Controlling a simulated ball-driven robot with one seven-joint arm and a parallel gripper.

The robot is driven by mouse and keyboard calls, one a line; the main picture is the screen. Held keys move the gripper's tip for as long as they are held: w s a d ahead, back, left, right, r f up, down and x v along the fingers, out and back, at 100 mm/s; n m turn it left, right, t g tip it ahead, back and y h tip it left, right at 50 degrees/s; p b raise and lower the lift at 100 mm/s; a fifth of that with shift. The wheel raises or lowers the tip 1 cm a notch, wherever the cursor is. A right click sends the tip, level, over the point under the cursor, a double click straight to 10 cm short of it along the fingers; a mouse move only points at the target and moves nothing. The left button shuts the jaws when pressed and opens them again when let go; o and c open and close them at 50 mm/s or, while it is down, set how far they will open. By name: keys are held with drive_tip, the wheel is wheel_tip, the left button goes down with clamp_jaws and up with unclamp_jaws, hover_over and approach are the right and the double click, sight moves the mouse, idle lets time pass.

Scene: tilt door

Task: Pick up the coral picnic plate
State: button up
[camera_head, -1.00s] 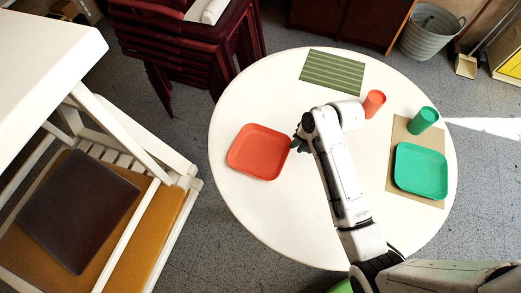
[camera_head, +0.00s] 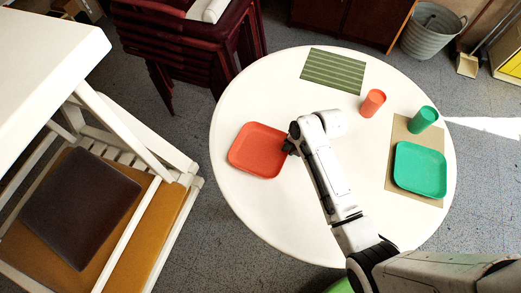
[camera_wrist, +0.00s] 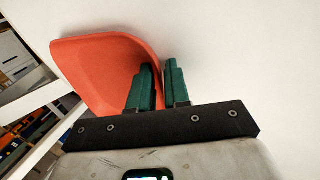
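The coral picnic plate (camera_head: 257,150) lies on the left part of the round white table (camera_head: 285,225). It is square with rounded corners and a raised rim. My gripper (camera_head: 288,147) is at the plate's right edge in the head view, its fingertips partly hidden by my wrist. In the wrist view the plate (camera_wrist: 95,65) fills the upper left. My gripper's two dark green fingers (camera_wrist: 159,75) stand close together with the plate's rim between them, one finger over the plate and one outside it. The narrow gap looks closed on the rim.
A coral cup (camera_head: 372,103), a green cup (camera_head: 423,119), a green plate (camera_head: 420,170) on a tan mat (camera_head: 396,145) and a striped green mat (camera_head: 332,72) are on the table. A white chair (camera_head: 190,175) stands left. Stacked dark red chairs (camera_head: 190,50) stand behind.

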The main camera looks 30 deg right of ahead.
drive_tip(key=shift+c, duration=0.5)
clamp_jaws()
drive_tip(key=shift+r, duration=0.1)
